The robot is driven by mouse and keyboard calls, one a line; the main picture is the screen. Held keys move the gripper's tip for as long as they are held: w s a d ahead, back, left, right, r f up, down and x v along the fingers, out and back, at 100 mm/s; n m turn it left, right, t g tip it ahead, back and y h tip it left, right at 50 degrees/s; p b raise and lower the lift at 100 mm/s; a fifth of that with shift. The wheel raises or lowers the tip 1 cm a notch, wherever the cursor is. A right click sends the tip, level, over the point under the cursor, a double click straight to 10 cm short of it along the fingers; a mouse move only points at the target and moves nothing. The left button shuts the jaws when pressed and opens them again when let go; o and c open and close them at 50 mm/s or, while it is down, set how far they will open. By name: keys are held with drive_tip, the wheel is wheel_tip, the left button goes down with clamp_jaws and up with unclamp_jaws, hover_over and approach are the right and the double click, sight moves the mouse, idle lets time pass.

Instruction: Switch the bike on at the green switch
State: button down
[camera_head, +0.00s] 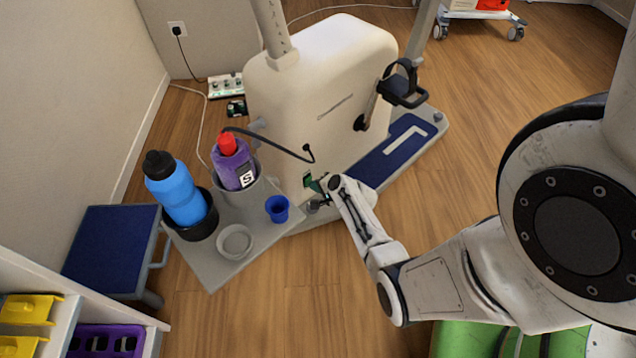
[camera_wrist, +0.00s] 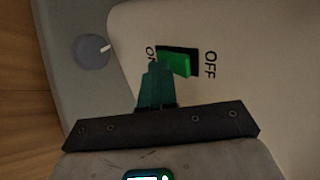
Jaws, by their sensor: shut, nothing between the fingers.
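The exercise bike (camera_head: 318,85) has a cream body and stands in the middle of the head view. Its green switch (camera_wrist: 176,64) sits in a dark recess in the wrist view, between an ON label (camera_wrist: 151,53) on the left and an OFF label (camera_wrist: 210,65) on the right. The switch is small in the head view, low on the bike's body beside my gripper (camera_head: 322,187). My gripper (camera_wrist: 155,72) is shut and empty. Its teal fingertips overlap the switch's left, ON side in the wrist view. I cannot tell whether they touch it.
A grey tray (camera_head: 213,272) left of my gripper holds a blue bottle (camera_head: 177,188), a purple bottle (camera_head: 233,165), a blue cup (camera_head: 277,208) and a grey bowl (camera_head: 235,241). A grey knob (camera_wrist: 91,51) is left of the switch. A black cable (camera_head: 268,143) runs to the bike.

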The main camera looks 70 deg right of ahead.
drive_tip(key=shift+a+r+p, duration=0.1)
drive_tip(key=shift+r+p, duration=0.7)
drive_tip(key=shift+r, duration=0.1)
drive_tip(key=shift+s+a, duration=0.1)
